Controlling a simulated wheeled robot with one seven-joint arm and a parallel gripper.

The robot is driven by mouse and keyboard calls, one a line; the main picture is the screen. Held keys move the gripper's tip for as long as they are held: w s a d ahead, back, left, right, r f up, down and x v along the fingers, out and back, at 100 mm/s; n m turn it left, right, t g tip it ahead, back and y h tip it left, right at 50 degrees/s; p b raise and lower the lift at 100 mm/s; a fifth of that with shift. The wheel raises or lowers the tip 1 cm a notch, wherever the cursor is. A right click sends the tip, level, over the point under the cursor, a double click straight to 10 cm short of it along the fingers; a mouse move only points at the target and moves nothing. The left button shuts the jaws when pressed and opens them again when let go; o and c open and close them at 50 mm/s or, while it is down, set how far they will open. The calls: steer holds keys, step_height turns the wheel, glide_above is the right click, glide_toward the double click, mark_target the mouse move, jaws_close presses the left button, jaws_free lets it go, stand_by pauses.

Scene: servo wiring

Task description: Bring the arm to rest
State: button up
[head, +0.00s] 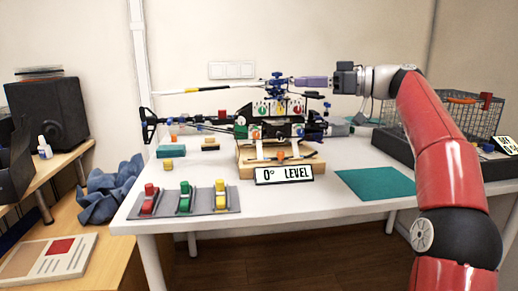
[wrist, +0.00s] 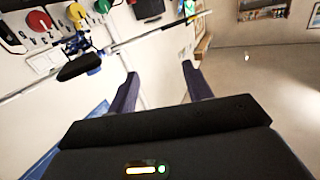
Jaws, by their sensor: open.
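My gripper (head: 298,82) has purple fingers and points left in the head view, at the height of the rotor hub (head: 277,84) of a model helicopter (head: 240,124). Its fingertips look close to the hub; I cannot tell whether they touch. In the wrist view my gripper (wrist: 158,72) is open, its two fingers apart with nothing between them. Dials and blue linkage parts (wrist: 80,45) show at the upper left there. My red arm comes in from the right in the head view.
The helicopter sits on a wooden stand (head: 250,165) on a white table (head: 310,203). A "0° LEVEL" sign (head: 284,175) stands in front. Coloured clamps on a grey tray (head: 238,206), a teal mat (head: 375,183) and a wire basket (head: 470,114) are around it.

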steer(key=s+a+f+m+h, duration=0.7)
steer(key=s+a+f+h, duration=0.15)
steer(key=f, duration=0.35)
steer(key=s+d+f+m+h, duration=0.2)
steer(key=s+d+f, duration=0.2)
steer(key=s+f, duration=0.4)
steer(key=s+d+f+m+h, duration=0.2)
steer(key=s+d+f+h, duration=0.1)
steer(key=s+f, duration=0.5)
steer(key=s+d+f+m+h, duration=0.3)
steer(key=s+d+f, duration=0.2)
steer(key=s+f, duration=0.3)
steer(key=s, duration=0.2)
steer(key=shift+s, duration=0.4)
steer(key=shift+d, duration=0.1)
